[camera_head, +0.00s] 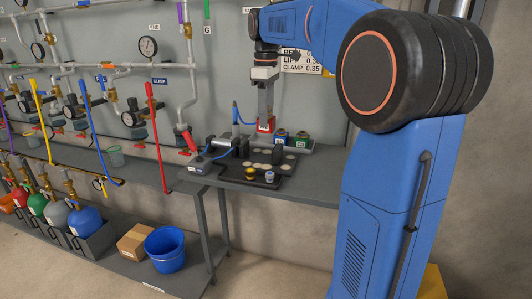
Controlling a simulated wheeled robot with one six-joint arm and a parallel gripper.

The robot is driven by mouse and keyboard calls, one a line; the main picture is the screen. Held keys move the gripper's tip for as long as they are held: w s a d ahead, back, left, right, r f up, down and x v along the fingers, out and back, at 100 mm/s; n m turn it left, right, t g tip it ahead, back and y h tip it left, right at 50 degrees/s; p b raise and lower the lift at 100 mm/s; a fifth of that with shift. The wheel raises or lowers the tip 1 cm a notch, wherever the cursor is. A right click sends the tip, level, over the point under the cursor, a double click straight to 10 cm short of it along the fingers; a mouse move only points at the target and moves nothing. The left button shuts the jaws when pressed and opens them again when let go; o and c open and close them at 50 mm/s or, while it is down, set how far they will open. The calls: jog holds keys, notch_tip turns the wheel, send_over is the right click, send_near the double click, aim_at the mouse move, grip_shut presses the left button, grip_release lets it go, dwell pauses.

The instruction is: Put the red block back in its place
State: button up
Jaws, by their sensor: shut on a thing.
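My gripper (265,112) points straight down over the back of the grey bench at the picture's middle. It is shut on the red block (265,126), which has a pale label on its front. The blue block (281,137) and the green block (302,138) stand in a row to the right of the red block, on a light grey rack (301,149). The red block is at the left end of this row. I cannot tell whether it touches the rack or hangs just above it.
A black fixture with round pale discs (262,167) stands in front of the blocks. The bench's front right (318,188) is clear. A blue bucket (165,248) and a cardboard box (135,241) sit on the low shelf.

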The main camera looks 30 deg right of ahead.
jog(key=w+d, duration=0.5)
jog(key=w, duration=0.9)
dwell(1.1)
jog(key=shift+f, duration=0.1)
dwell(0.3)
jog(key=shift+f, duration=5.2)
jog(key=o, duration=1.3)
jog(key=shift+c, duration=0.2)
notch_tip(320, 180, up, 10)
